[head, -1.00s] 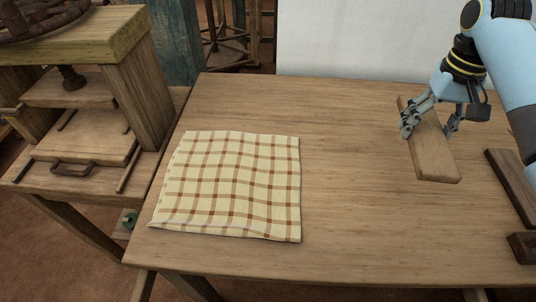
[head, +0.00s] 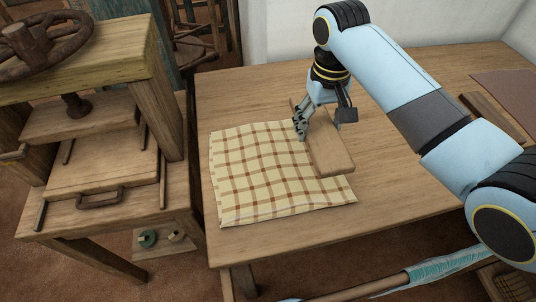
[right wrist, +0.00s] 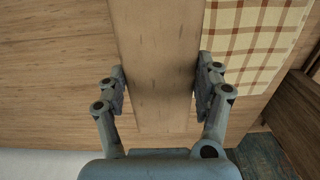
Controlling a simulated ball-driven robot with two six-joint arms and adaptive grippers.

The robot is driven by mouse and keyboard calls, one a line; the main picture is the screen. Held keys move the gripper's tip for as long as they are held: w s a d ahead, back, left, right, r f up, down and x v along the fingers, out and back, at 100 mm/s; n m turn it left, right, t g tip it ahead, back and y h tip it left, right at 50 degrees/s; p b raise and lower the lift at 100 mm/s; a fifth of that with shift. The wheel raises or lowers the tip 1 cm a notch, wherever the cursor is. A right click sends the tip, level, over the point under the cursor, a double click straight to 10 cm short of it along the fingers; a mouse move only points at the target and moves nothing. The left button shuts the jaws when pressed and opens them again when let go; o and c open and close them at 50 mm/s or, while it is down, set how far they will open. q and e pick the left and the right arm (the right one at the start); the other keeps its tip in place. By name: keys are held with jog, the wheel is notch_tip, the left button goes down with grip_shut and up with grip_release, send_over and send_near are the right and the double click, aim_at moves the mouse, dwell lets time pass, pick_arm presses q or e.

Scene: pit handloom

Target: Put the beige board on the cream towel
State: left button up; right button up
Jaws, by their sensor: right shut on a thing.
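The beige board (head: 331,152) is a flat wooden plank in my right gripper (head: 318,115). The right gripper is shut on it, and in the right wrist view the board (right wrist: 156,60) lies between the two fingers (right wrist: 160,92). The cream towel (head: 262,175), with brown checks, lies flat on the table. In the head view the board covers the towel's right edge; in the right wrist view the towel (right wrist: 248,40) is beside the board. I cannot tell the board's height above the table. My left gripper is not in view.
The wooden table (head: 400,190) has free room right of the towel. A dark wooden piece (head: 490,115) and a brown sheet (head: 508,90) lie at its far right. A wooden press (head: 100,130) with a wheel stands on the left.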

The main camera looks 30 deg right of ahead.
send_over(274, 163)
notch_tip(274, 163, down, 6)
jog(key=shift+w+r, duration=0.1)
jog(key=shift+r, duration=0.1)
notch_tip(274, 163, down, 4)
jog(key=shift+r+b, duration=0.1)
jog(key=shift+b, duration=0.25)
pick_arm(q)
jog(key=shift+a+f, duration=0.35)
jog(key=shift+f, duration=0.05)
